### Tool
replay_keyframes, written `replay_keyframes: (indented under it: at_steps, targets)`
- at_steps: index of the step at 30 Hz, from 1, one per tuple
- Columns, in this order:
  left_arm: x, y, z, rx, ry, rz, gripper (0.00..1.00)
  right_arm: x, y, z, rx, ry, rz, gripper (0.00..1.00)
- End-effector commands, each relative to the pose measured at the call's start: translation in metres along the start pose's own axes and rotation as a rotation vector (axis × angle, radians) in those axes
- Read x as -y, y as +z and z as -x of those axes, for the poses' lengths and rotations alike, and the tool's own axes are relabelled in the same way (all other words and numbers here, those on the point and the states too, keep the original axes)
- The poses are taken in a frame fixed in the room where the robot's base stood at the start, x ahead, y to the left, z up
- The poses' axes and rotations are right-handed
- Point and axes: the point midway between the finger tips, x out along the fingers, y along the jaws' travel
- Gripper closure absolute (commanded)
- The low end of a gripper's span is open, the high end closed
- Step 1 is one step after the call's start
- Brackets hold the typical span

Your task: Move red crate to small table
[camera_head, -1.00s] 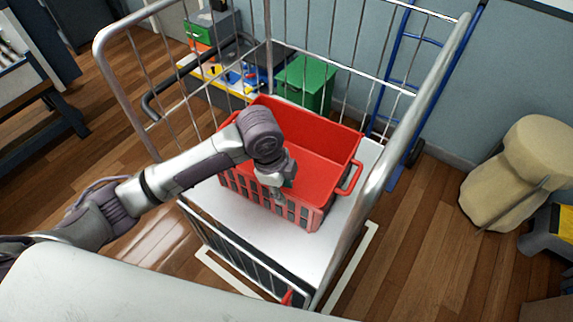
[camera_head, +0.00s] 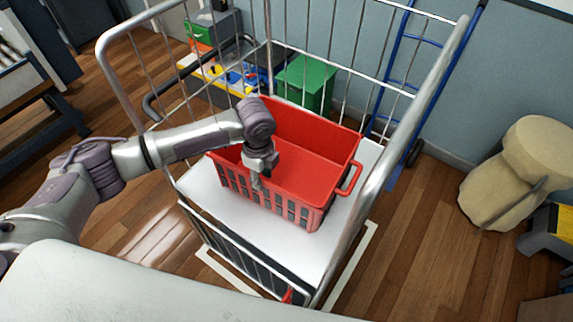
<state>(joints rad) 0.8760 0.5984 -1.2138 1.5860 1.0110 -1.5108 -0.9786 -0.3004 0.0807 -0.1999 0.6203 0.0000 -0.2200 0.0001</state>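The red crate (camera_head: 318,172) stands upright and looks empty on the white deck of a wire-sided cart (camera_head: 265,243). It has slotted sides and a handle loop at its right end. My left gripper (camera_head: 258,184) points down at the crate's near long side, over or close against the wall left of its middle. The wrist hides part of the rim, and the fingers are too small to tell whether they are apart or touch the wall. My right gripper is out of view. I cannot identify the small table for sure.
Metal bars rise at the cart's left, back and right. Behind it stand a green box (camera_head: 306,84) and colourful bins. A blue hand truck (camera_head: 398,92) leans at the wall. A beige sack (camera_head: 515,175) stands right. A dark-legged table (camera_head: 35,92) is far left. Wood floor lies between.

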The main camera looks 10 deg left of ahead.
Motion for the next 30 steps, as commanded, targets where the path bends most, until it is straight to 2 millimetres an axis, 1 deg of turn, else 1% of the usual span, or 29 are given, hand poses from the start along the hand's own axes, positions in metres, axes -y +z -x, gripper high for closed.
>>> replay_keyframes:
  at_steps: [5,8,9,12,15,21,23,24,28,30]
  targets:
    - [-0.001,0.002,-0.013,0.000,0.003,0.002,0.64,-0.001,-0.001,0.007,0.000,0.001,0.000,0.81]
    - [-0.001,0.004,-0.029,0.000,0.003,0.001,0.64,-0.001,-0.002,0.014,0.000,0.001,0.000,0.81]
    - [-0.001,0.004,-0.036,0.000,0.002,0.002,0.64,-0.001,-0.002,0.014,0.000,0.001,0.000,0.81]
    - [-0.001,0.004,-0.048,-0.001,0.000,0.001,0.64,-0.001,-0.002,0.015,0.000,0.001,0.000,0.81]
    - [0.000,0.004,-0.053,0.000,-0.001,0.001,0.64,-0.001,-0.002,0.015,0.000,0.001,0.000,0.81]
    - [0.000,0.004,-0.054,-0.001,-0.002,0.000,0.64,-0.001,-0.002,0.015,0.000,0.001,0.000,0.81]
    - [0.000,0.004,-0.054,0.000,-0.002,0.001,0.72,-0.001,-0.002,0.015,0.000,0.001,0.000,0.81]
    - [0.000,0.004,-0.054,0.000,-0.002,0.001,0.79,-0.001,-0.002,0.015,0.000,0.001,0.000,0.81]
    - [0.000,0.004,-0.054,0.000,-0.002,0.001,1.00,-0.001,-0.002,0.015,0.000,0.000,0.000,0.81]
    - [0.000,0.004,-0.054,0.000,-0.002,0.001,1.00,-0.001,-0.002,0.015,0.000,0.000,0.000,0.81]
